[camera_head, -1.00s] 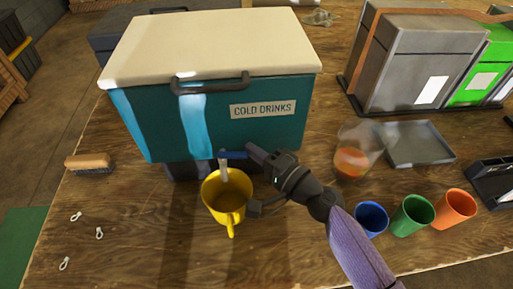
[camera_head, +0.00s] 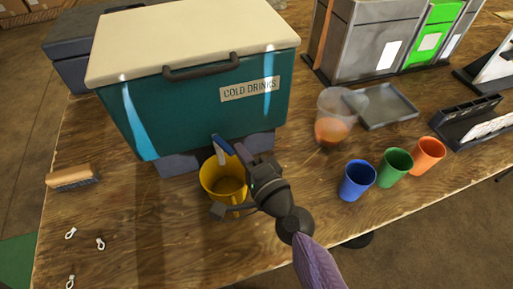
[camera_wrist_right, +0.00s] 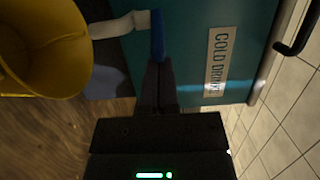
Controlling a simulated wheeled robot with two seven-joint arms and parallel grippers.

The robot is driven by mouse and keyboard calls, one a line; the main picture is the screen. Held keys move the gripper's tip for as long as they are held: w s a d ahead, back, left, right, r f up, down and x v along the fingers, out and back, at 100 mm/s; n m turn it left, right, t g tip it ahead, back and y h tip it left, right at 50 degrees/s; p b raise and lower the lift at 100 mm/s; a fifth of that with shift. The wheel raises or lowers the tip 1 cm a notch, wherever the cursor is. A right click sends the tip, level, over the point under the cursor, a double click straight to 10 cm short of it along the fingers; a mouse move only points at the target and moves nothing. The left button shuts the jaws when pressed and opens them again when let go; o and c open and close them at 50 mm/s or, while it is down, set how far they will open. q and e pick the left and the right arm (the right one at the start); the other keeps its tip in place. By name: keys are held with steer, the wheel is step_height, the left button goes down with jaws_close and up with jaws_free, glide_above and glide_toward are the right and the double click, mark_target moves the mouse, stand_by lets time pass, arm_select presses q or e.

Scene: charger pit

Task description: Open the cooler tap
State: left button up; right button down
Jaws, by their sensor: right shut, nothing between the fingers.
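The teal cooler (camera_head: 200,105) with a cream lid stands on the wooden table. Its tap, a pale spout (camera_head: 221,158) with a blue lever (camera_head: 221,143), sticks out low on the front. In the right wrist view the lever (camera_wrist_right: 157,35) lies in line with my fingers, beside the pale spout (camera_wrist_right: 115,25). My right gripper (camera_head: 240,150) is shut and empty, its tips at or very near the lever's end; I cannot tell whether they touch. A yellow mug (camera_head: 209,176) stands under the spout, partly hidden by my gripper. My left gripper is out of view.
Blue (camera_head: 356,181), green (camera_head: 395,167) and orange (camera_head: 428,156) cups stand at the right. Behind them are a clear jug (camera_head: 333,118) and a grey tray (camera_head: 388,106). A brush (camera_head: 73,177) and small white clips lie at the left.

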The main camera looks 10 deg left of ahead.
steer(key=v, duration=1)
stand_by(0.8)
